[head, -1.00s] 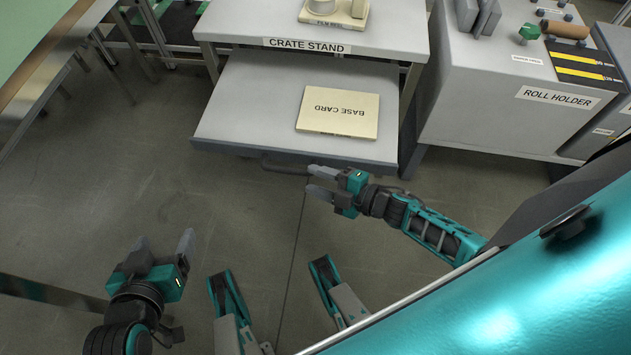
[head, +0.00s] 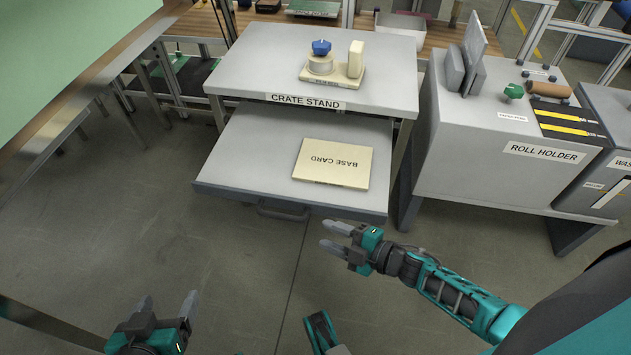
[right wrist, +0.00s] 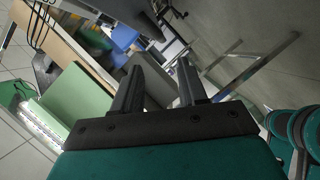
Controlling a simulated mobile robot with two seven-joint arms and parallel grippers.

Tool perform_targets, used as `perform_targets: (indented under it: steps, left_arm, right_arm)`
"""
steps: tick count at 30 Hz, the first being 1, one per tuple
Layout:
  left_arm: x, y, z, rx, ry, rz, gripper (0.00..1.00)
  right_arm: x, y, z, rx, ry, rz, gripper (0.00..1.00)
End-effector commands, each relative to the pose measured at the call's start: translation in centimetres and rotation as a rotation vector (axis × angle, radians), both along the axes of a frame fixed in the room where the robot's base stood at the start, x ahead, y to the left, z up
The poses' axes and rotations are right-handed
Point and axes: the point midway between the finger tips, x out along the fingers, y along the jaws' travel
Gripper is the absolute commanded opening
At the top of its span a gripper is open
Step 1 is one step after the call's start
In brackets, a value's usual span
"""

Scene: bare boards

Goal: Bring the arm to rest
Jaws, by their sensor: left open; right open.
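My right gripper (head: 334,236) is open and empty in the head view, just in front of the pulled-out drawer (head: 240,165) of the crate stand (head: 235,75). Its fingers point left, apart from the drawer. The right wrist view shows its two fingers (right wrist: 160,85) spread with nothing between them. My left gripper (head: 168,305) is at the bottom left of the head view, open and empty, its fingers pointing up over the bare floor.
A base card (head: 333,163) lies in the open drawer. A holder with a blue knob (head: 321,47) stands on the stand top. The roll holder (head: 480,150) is to the right. A green-topped table (head: 60,50) is at upper left. Floor between is clear.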

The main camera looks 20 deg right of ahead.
Motion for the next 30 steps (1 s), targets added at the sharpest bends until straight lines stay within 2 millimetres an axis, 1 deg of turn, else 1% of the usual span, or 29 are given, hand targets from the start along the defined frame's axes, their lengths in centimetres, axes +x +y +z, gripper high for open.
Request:
perform_targets:
  steps: [5,8,11,15,17,21,24,30]
  left_arm:
    - [0.1,0.0,0.3,-0.002,-0.006,0.0,0.77]
    - [0.2,0.0,0.4,-0.001,-0.008,0.0,0.77]
    - [0.2,0.0,0.4,-0.002,-0.01,0.0,0.77]
    - [0.3,0.0,0.5,-0.002,-0.011,0.0,0.77]
    - [0.3,0.0,0.5,-0.002,-0.011,0.0,0.77]
    - [0.3,0.0,0.5,-0.002,-0.01,0.0,0.77]
    - [0.3,-0.1,0.4,-0.002,-0.01,-0.001,0.77]
    - [0.2,-0.1,0.3,-0.002,-0.007,-0.001,0.77]
  right_arm:
    - [0.0,0.0,0.0,0.001,0.0,-0.002,0.42]
    - [0.1,0.2,0.4,0.019,0.009,-0.031,0.42]
    - [0.3,0.7,1.5,0.077,0.044,-0.121,0.42]
    - [0.1,1.4,4.1,0.233,0.161,-0.326,0.42]
    - [-0.5,1.7,5.1,0.313,0.233,-0.414,0.42]
    - [-2.2,2.3,7.1,0.476,0.403,-0.569,0.42]
    - [-3.6,2.9,8.4,0.57,0.514,-0.64,0.42]
    - [-6.6,4.4,10.9,0.724,0.726,-0.728,0.42]
